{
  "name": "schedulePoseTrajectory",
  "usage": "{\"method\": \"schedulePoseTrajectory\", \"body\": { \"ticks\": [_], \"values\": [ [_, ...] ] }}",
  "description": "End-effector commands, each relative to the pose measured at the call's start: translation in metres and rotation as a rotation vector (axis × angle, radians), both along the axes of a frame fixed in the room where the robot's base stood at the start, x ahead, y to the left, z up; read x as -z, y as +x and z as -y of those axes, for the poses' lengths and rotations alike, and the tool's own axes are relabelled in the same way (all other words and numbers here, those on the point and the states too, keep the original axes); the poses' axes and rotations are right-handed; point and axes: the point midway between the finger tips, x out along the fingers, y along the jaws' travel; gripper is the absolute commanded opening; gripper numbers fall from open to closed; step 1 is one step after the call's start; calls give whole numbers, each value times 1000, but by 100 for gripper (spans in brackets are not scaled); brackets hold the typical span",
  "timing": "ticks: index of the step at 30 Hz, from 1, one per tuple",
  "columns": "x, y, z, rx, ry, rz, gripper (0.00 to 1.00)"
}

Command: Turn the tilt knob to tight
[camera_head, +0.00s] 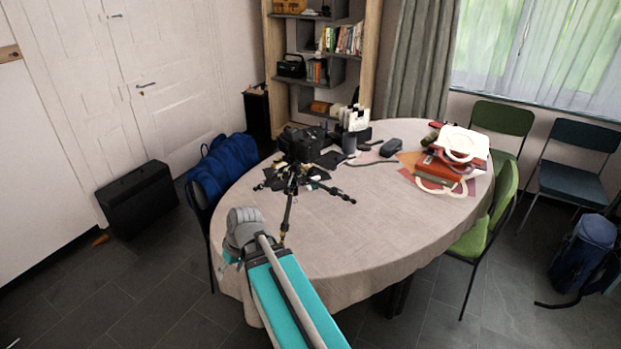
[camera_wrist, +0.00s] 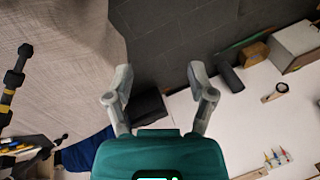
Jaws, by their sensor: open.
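A black tripod (camera_head: 291,181) with spread legs stands on the round table, and a dark camera (camera_head: 302,143) sits on top of it. The tilt knob is too small to make out in the head view. In the wrist view, part of a dark leg with a yellow band (camera_wrist: 12,88), likely the tripod's, shows at the left edge. My gripper (camera_wrist: 158,76) is open and empty, with floor between its fingers. In the head view my arm reaches to the table's near left edge, short of the tripod, and its wrist mostly hides the fingers.
The table's cloth (camera_head: 335,240) is clear in front. A stack of red and white items (camera_head: 452,165) lies at the right of the table. A blue bag (camera_head: 222,168) and a black case (camera_head: 138,198) are at the left. Green chairs (camera_head: 490,225) stand at the right.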

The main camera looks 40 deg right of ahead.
Motion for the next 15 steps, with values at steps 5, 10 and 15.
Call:
{"method": "schedulePoseTrajectory", "body": {
  "ticks": [5, 10, 15],
  "values": [
    [2, 19, 32, -9, 108, 132, 71],
    [-3, 34, 66, -8, 186, 279, 71],
    [-11, 46, 106, 6, 238, 440, 71]
  ]
}}
